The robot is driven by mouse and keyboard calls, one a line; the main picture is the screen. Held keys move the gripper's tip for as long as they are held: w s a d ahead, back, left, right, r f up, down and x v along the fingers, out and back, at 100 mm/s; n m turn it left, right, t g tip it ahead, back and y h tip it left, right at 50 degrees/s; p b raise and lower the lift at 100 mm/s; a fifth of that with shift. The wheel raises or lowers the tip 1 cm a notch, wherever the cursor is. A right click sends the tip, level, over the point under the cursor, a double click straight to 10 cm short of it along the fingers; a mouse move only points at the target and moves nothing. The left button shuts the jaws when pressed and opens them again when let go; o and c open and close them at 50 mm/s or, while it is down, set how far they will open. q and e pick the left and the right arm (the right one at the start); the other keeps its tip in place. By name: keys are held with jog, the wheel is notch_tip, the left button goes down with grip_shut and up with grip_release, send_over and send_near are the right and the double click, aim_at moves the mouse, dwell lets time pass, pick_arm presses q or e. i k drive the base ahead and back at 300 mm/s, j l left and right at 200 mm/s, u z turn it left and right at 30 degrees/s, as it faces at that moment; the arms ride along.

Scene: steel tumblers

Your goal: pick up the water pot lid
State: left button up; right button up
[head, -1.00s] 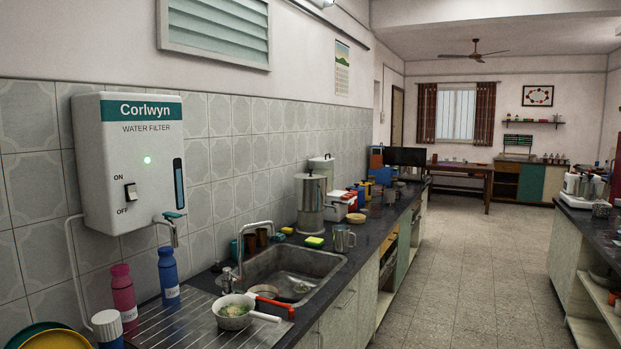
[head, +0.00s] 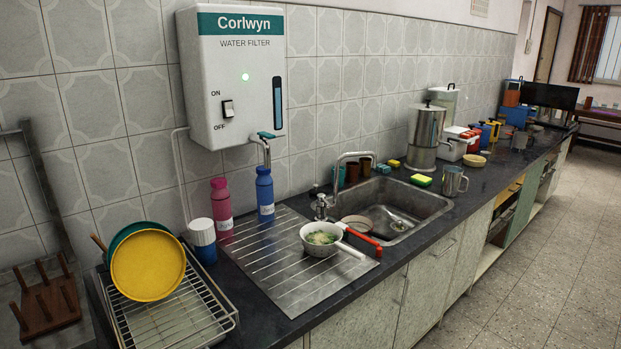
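A tall steel pot (head: 426,128) stands on the dark counter beyond the sink, close to the tiled wall. Its steel lid (head: 429,107), with a small dark knob, sits on top of it. I take this as the water pot lid. A paler lidded container (head: 446,98) stands just behind it, partly hidden. Neither of my grippers is in view.
A sink (head: 388,212) lies before the pot. On its drainboard (head: 290,262) sit a white pan (head: 321,238) and pink and blue bottles. A dish rack (head: 180,310) holds plates at the near left. A steel mug (head: 453,181) stands right of the pot. The floor (head: 540,240) looks clear.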

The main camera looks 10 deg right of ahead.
aim_at(428, 107)
jog(key=i+l, duration=0.15)
jog(key=l, duration=0.35)
jog(key=i+l+z, duration=0.1)
jog(key=l, duration=0.4)
jog(key=i+l, duration=0.25)
jog(key=l, duration=0.2)
jog(key=i+l+z, duration=0.1)
jog(key=l, duration=0.4)
jog(key=i+l, duration=0.25)
jog(key=l, duration=0.2)
jog(key=i+l+z, duration=0.1)
jog(key=l, duration=0.4)
jog(key=i+l+z, duration=0.1)
jog(key=i+l, duration=0.2)
jog(key=l, duration=0.15)
jog(key=i+l, duration=0.2)
jog(key=l, duration=0.2)
jog(key=i+l, duration=0.25)
jog(key=l, duration=0.15)
jog(key=i+l+z, duration=0.1)
jog(key=i+l, duration=0.15)
jog(key=l, duration=0.2)
jog(key=i+l, duration=0.3)
jog(key=l, duration=0.05)
